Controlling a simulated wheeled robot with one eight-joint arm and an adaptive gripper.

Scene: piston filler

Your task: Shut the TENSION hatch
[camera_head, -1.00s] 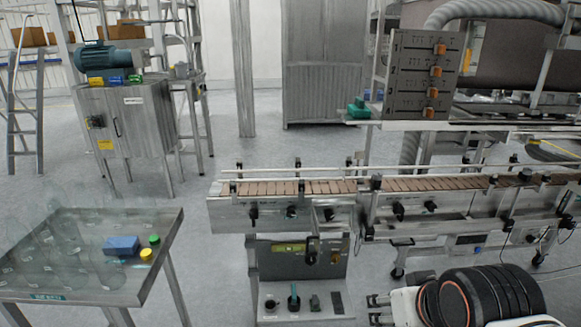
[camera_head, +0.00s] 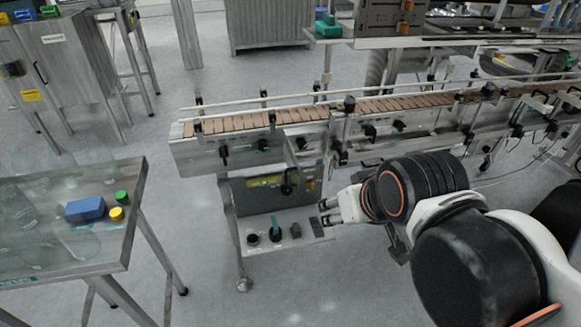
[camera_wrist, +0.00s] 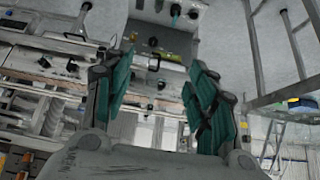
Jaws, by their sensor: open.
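A grey flap (camera_head: 291,152) stands out from the front of the conveyor's near section, above a panel with a yellow-green label (camera_head: 264,182) and a dark knob. It may be the TENSION hatch, but no lettering on it is legible. My gripper (camera_head: 325,212) is open and empty, to the right of the lower control shelf and below the flap, apart from both. In the wrist view, the two teal-padded fingers (camera_wrist: 160,100) are spread wide with nothing between them. The label (camera_wrist: 174,57) shows beyond them in that upside-down view.
The conveyor (camera_head: 240,122) runs across the middle. A shelf with several knobs (camera_head: 275,233) juts out below the panel. A steel table (camera_head: 60,245) with a blue block (camera_head: 86,209) stands at left. The floor between the table and shelf is free.

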